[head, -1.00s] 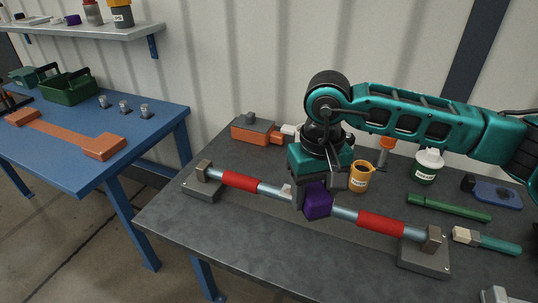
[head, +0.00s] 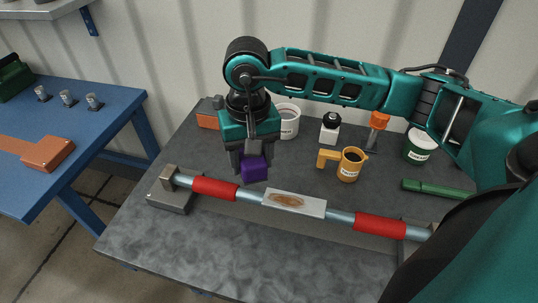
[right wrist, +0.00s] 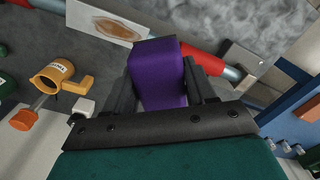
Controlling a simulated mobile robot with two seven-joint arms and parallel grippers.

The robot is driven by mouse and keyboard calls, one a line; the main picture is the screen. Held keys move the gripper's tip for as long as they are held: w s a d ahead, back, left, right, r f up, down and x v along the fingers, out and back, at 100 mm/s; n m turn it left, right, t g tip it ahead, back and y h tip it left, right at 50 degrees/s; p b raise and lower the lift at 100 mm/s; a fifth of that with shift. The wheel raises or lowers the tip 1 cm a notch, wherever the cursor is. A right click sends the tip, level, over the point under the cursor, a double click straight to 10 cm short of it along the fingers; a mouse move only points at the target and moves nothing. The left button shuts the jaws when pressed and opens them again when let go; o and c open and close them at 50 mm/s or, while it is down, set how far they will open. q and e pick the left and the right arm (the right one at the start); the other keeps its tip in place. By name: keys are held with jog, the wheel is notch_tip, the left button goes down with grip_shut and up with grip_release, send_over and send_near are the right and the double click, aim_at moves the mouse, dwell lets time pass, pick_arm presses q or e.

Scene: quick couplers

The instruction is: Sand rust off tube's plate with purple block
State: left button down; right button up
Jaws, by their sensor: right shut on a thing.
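The tube (head: 250,195) lies across the dark table, held at its ends by grey stands, with red bands on it. At its middle is a pale plate (head: 314,206) with a brown rust patch (head: 288,200); the plate also shows in the right wrist view (right wrist: 85,13). My right gripper (head: 251,157) is shut on the purple block (head: 252,170), which also shows in the right wrist view (right wrist: 158,72). In the head view the block appears left of the plate and behind the tube, apart from the plate. My left gripper is not in view.
Behind the tube stand an orange mug (head: 349,165), a white mug (head: 288,122), a white bottle (head: 330,130) and a green-and-white pot (head: 419,147). A green rod (head: 436,189) lies at the right. The table front (head: 240,240) is clear. A blue table (head: 85,140) stands left.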

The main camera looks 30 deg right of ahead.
jog(key=s+d+f+m, duration=0.1)
jog(key=d+m, duration=0.2)
jog(key=b, duration=0.2)
send_over(270, 196)
jog(key=shift+m, duration=0.4)
jog(key=shift+f, duration=3.05)
jog(key=shift+f+b, duration=0.25)
jog(key=shift+b, duration=0.05)
jog(key=shift+f, duration=0.15)
jog(key=shift+f+b, duration=0.25)
jog(key=shift+b, duration=0.15)
jog(key=shift+f+b, duration=0.65)
jog(key=shift+b, duration=0.05)
